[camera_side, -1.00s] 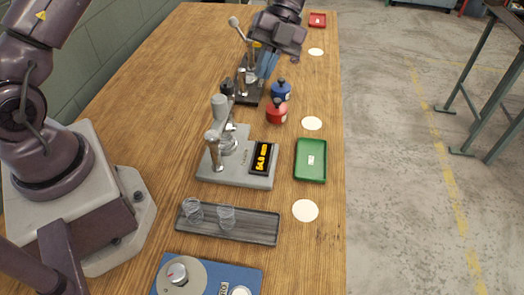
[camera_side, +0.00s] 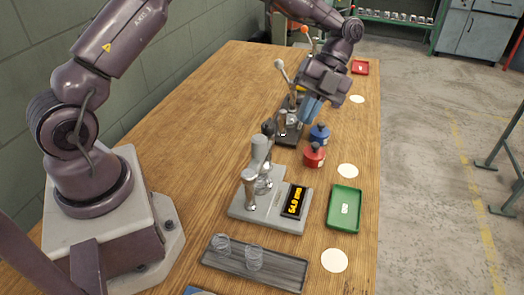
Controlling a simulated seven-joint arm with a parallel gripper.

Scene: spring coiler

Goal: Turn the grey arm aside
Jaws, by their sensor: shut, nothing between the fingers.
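The grey arm is a thin lever with a round grey knob (camera_side: 280,65). It rises, leaning left, from the dark-based spring coiler (camera_side: 288,132) at the far middle of the table. My gripper (camera_side: 311,108) points down with its blue fingers just right of the coiler, above and a little behind the blue pot. The fingers look together and hold nothing. The gripper appears to be right of the grey arm and apart from it. The gripper body hides part of the coiler behind it.
A blue pot (camera_side: 319,135) and a red pot (camera_side: 314,155) stand close to my gripper. Nearer are a grey gauge with a display (camera_side: 294,201), a green tray (camera_side: 344,222) and a dark tray (camera_side: 285,272) with clear cups. A second lever has an orange knob (camera_side: 304,28). The table's left side is clear.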

